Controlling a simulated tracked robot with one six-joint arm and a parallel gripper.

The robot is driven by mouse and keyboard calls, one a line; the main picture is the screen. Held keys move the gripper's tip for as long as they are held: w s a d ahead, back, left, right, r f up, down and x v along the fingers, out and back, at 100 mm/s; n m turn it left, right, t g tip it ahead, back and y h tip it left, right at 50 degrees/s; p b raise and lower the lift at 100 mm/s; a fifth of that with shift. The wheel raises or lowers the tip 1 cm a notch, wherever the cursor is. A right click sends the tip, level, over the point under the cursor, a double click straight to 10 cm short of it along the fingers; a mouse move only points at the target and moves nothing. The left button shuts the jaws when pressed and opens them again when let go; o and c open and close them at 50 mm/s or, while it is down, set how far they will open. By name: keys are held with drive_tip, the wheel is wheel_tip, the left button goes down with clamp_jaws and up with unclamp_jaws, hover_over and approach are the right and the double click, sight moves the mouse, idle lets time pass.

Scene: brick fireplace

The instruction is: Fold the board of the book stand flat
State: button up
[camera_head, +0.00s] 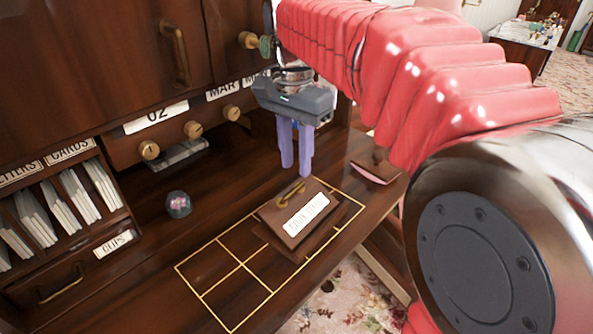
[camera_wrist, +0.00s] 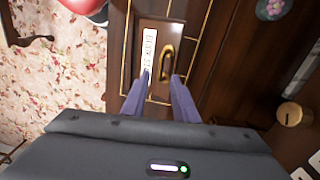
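The book stand's wooden board (camera_head: 318,203) carries a white label and a small brass handle (camera_head: 291,190). It appears raised at a tilt over a darker base (camera_head: 272,238) on the desk. My gripper (camera_head: 296,172) points down with its two purple fingers just above and behind the board's handle edge. The fingers are slightly apart and nothing shows between them. In the wrist view the board (camera_wrist: 151,32) lies beyond the fingertips of my gripper (camera_wrist: 159,76), with the brass handle (camera_wrist: 165,57) near the right fingertip. I cannot tell whether they touch.
Gold lines mark a grid (camera_head: 240,272) on the desktop around the stand. A glass paperweight (camera_head: 178,204) stands to the left. A small wooden item (camera_head: 375,171) lies at the right edge. Drawers with brass knobs (camera_head: 193,129) and a card rack (camera_head: 60,205) line the back. Desktop between is clear.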

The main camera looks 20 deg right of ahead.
wheel_tip(320, 180, up, 2)
drive_tip(key=shift+r, duration=0.15)
drive_tip(key=shift+c, duration=0.6)
drive_tip(key=shift+c, duration=0.7)
drive_tip(key=shift+s+n, duration=0.3)
drive_tip(key=shift+s, duration=0.2)
drive_tip(key=c, duration=0.3)
drive_tip(key=s+f+n+t, duration=0.1)
drive_tip(key=s, duration=0.1)
drive_tip(key=s+f+n+t, duration=0.1)
drive_tip(key=s+n, duration=0.1)
drive_tip(key=s, duration=0.1)
drive_tip(key=s+f+n, duration=0.1)
drive_tip(key=s, duration=0.1)
drive_tip(key=shift+s+d+f+n+t, duration=0.15)
drive_tip(key=shift+d+f+n+t, duration=0.15)
drive_tip(key=shift+d+f+t, duration=0.1)
clamp_jaws()
drive_tip(key=s+f+n+t, duration=0.1)
drive_tip(key=s+f, duration=0.1)
drive_tip(key=s+f+n+t, duration=0.1)
drive_tip(key=s+f+n, duration=0.1)
drive_tip(key=s+f, duration=0.1)
drive_tip(key=s+f+n, duration=0.2)
drive_tip(key=shift+s+d+f+t, duration=0.2)
drive_tip(key=shift+s+d+t, duration=0.05)
drive_tip(key=shift+t, duration=0.15)
drive_tip(key=shift+s+f+n, duration=0.25)
drive_tip(key=shift+f+n, duration=0.15)
